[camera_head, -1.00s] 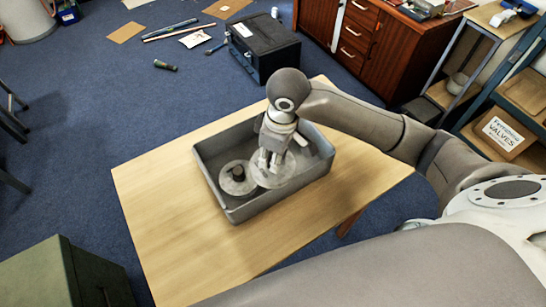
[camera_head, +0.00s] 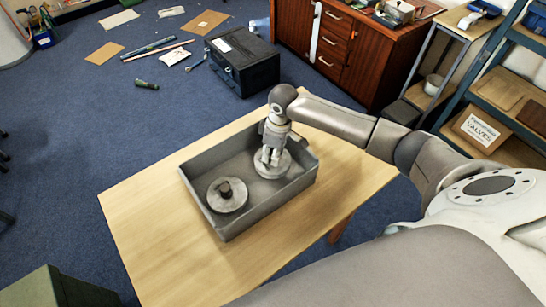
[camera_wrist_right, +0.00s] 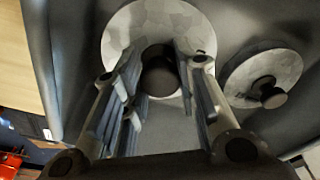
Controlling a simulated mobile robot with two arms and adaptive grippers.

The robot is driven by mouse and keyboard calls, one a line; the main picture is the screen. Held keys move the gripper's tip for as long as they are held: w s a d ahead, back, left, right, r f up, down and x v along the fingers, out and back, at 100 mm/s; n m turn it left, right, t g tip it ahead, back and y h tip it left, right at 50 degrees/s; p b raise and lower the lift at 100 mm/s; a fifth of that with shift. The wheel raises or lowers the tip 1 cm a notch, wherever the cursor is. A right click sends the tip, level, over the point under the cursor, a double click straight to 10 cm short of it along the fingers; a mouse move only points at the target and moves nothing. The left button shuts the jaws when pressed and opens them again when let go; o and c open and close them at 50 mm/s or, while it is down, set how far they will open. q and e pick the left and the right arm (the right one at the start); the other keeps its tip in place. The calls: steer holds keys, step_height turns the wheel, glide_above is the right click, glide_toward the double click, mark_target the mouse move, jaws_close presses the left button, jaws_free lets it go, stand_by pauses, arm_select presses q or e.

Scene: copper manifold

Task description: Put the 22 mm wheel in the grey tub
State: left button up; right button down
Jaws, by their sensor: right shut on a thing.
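The grey tub (camera_head: 275,212) stands on the wooden table. My right gripper (camera_head: 271,161) points down inside it, shut on the dark hub of a pale round wheel (camera_head: 272,173) towards the tub's back right. In the right wrist view the hub sits between the fingers (camera_wrist_right: 161,75), with the wheel's disc (camera_wrist_right: 165,22) beyond. I cannot tell whether this wheel touches the tub floor. A second pale wheel (camera_head: 236,203) with a dark hub lies in the tub's front left; it also shows in the wrist view (camera_wrist_right: 262,78). No size marking is readable. My left gripper is out of view.
The table top (camera_head: 150,230) is bare around the tub. A black box (camera_head: 243,65) and loose items lie on the blue floor behind. A wooden cabinet (camera_head: 350,50) and shelves with a labelled valves box (camera_head: 480,130) stand at the back right. A green cabinet (camera_head: 55,290) is at the front left.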

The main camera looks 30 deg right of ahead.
steer(key=shift+f, duration=1.45)
steer(key=shift+f, duration=0.15)
steer(key=c, duration=1.1)
jaws_free()
steer(key=shift+s, duration=0.1)
steer(key=shift+c, duration=0.2)
steer(key=r, duration=0.8)
steer(key=s+d+r, duration=0.1)
steer(key=r, duration=0.3)
steer(key=shift+r+b, duration=0.15)
steer(key=shift+b, duration=0.25)
